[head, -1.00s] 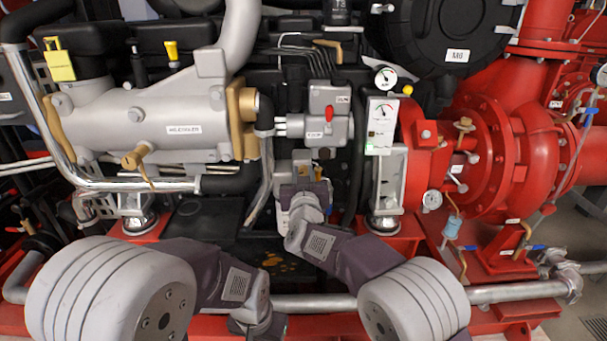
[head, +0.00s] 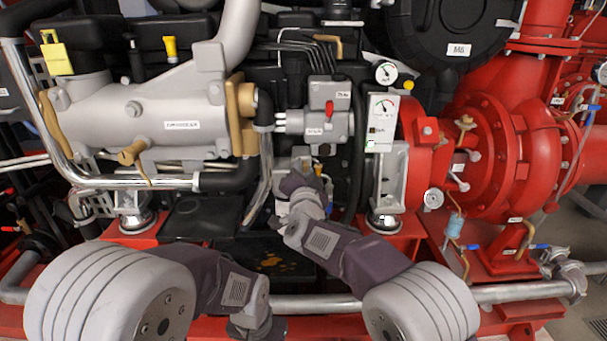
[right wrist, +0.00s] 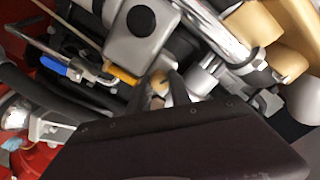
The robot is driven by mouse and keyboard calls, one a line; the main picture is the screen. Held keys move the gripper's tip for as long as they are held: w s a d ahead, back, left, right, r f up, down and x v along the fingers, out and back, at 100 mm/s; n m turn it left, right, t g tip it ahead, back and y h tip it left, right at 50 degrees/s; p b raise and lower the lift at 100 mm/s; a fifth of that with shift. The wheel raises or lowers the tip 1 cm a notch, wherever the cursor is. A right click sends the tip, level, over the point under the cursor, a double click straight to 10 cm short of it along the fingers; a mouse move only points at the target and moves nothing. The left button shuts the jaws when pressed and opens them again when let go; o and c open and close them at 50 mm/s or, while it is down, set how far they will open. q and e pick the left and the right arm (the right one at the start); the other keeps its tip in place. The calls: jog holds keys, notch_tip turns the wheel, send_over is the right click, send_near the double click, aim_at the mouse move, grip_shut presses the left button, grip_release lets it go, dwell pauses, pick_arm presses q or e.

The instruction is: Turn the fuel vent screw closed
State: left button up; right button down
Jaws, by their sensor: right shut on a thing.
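My right gripper (head: 302,184) reaches up to the grey block (head: 295,163) low in the middle of the engine in the head view. Its body hides its fingertips there. In the right wrist view, its two dark fingers (right wrist: 167,91) are closed around a small brass-coloured screw head (right wrist: 158,83), which I take as the fuel vent screw. How far the screw is turned cannot be told. My left arm comes in at the lower left of the head view, and its fingers are out of the frame.
A grey box with a red knob (head: 328,106) sits just above the right gripper. A gauge panel (head: 381,121) stands to its right and a chrome pipe (head: 130,182) to its left. In the right wrist view, a blue-handled lever (right wrist: 54,66) and a yellow part (right wrist: 121,75) are close by.

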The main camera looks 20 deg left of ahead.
jog(key=shift+f+m+b, duration=0.15)
jog(key=shift+m+b, duration=2.75)
jog(key=shift+m, duration=3.2)
jog(key=c, duration=1.2)
grip_release()
jog(key=shift+s, duration=0.15)
jog(key=v, duration=0.9)
